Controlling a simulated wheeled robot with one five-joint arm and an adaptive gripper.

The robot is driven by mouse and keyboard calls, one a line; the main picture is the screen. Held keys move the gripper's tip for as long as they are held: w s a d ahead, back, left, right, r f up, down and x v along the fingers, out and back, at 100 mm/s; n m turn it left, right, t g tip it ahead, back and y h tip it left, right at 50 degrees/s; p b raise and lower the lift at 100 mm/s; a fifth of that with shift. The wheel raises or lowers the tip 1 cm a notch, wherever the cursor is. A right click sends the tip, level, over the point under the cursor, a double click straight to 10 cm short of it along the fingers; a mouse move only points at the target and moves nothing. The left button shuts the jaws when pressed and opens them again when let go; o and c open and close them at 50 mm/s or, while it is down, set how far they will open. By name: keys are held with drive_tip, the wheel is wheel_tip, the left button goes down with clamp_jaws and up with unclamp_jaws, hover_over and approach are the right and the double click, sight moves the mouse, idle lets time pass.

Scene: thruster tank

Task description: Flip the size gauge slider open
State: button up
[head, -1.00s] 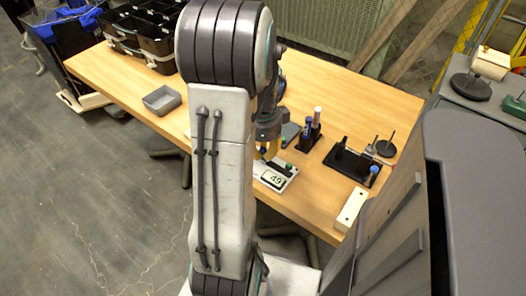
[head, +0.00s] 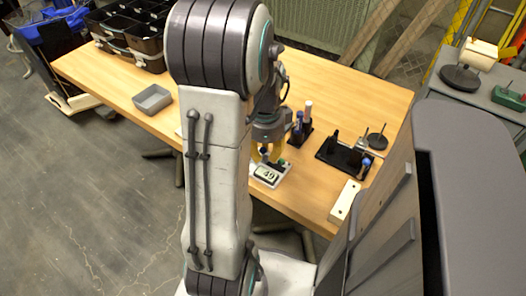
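The size gauge (head: 268,174) is a small pale device with a display that reads 49. It lies near the front edge of the wooden table. A dark knob with some green shows at its far side, but I cannot tell how the slider stands. My gripper (head: 266,155) is right above the gauge's far side, pointing down. Its yellowish fingers are partly hidden by my arm, and I cannot tell whether they touch the gauge or are open.
A black tray (head: 342,160) with upright parts is farther right, with a pale block (head: 345,202) at the table edge. A grey bin (head: 152,99) and black cases (head: 128,40) are left.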

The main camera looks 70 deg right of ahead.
sight(265, 149)
drive_tip(key=o, duration=0.5)
drive_tip(key=shift+w, duration=0.1)
drive_tip(key=shift+c, duration=0.2)
wheel_tip(265, 149, up, 12)
idle(0.3)
idle(0.7)
